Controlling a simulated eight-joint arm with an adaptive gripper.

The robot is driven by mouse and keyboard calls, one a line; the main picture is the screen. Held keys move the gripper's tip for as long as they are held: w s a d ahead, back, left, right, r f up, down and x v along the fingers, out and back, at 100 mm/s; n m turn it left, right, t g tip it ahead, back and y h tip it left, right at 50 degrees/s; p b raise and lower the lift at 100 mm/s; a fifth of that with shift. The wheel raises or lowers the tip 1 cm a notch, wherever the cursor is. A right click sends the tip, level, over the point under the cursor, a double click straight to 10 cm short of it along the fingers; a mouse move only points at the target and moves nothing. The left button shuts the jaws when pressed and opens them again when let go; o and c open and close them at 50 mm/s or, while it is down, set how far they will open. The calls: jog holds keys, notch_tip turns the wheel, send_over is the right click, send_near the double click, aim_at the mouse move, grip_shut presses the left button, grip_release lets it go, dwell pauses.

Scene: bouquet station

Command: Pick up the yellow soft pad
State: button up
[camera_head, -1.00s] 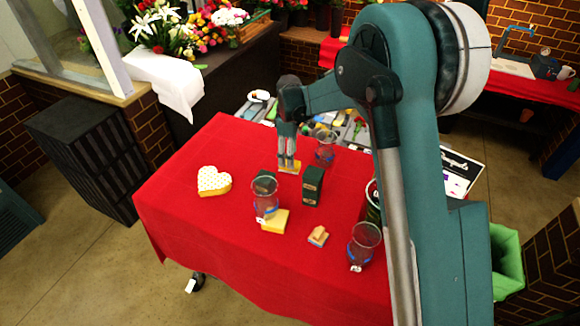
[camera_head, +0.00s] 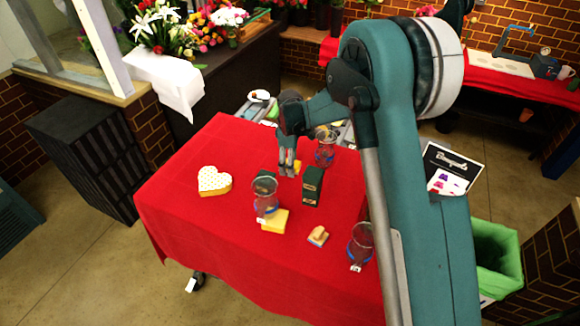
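A small yellow pad (camera_head: 297,168) shows at the far side of the red-covered table, mostly hidden behind my fingers. My gripper (camera_head: 287,172) points down right at it; I cannot tell whether the fingers touch it or how far apart they are. A second yellow pad (camera_head: 279,222) lies nearer, partly behind a clear glass vase (camera_head: 264,196). A small yellow-tan block (camera_head: 318,235) lies to its right.
Dark green boxes (camera_head: 312,186) stand between my gripper and the near vase. More glass vases stand at the back (camera_head: 325,150) and the right (camera_head: 360,246). A white heart-shaped box (camera_head: 213,181) lies left. The table's (camera_head: 200,245) near left is clear.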

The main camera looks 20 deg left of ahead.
jog(key=c, duration=1)
jog(key=shift+r, duration=0.15)
jog(key=shift+r+b, duration=0.35)
jog(key=shift+r, duration=4.5)
